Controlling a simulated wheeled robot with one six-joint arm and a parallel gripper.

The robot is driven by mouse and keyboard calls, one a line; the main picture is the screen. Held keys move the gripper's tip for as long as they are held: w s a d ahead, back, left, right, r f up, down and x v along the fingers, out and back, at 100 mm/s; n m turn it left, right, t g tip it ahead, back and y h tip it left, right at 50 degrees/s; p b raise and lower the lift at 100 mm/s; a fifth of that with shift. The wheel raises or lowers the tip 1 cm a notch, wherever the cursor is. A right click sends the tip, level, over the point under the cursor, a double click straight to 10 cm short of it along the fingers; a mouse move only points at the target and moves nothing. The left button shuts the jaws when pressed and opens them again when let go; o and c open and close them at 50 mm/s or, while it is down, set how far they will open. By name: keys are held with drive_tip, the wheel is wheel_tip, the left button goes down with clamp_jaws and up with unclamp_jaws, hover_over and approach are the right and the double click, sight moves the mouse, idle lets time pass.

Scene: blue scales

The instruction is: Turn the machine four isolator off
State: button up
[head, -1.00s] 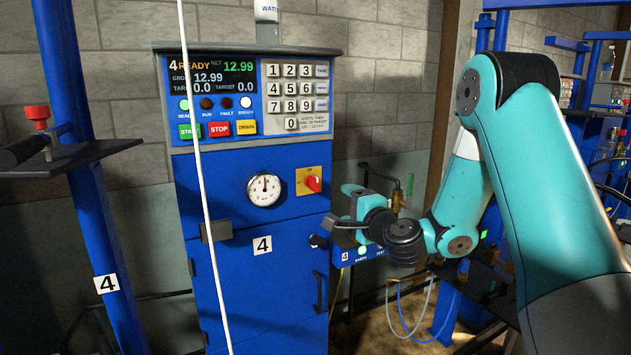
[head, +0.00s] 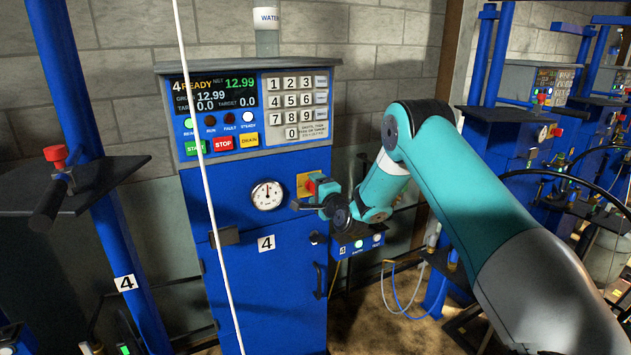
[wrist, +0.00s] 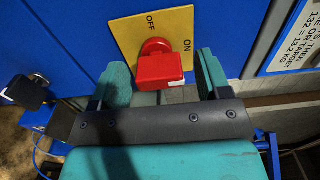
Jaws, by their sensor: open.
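The machine four isolator is a red rotary knob (wrist: 160,68) on a yellow plate (wrist: 122,32) marked OFF and ON, on the front of the blue machine cabinet (head: 225,290) labelled 4. My gripper (wrist: 160,85) is open, with one teal finger on each side of the knob. I cannot tell whether the fingers touch it. In the head view my gripper (head: 312,195) covers part of the isolator, and the yellow plate (head: 303,185) shows behind it.
A round gauge (head: 267,195) sits left of the isolator. The panel above has a keypad (head: 297,105) and green, red and yellow buttons. A small box (head: 358,245) with lights is mounted below my gripper. A white cord (head: 207,190) hangs before the cabinet.

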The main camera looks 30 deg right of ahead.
drive_tip(key=shift+w, duration=0.35)
drive_tip(key=shift+c, duration=0.4)
drive_tip(key=c, duration=0.8)
drive_tip(key=shift+c, duration=0.2)
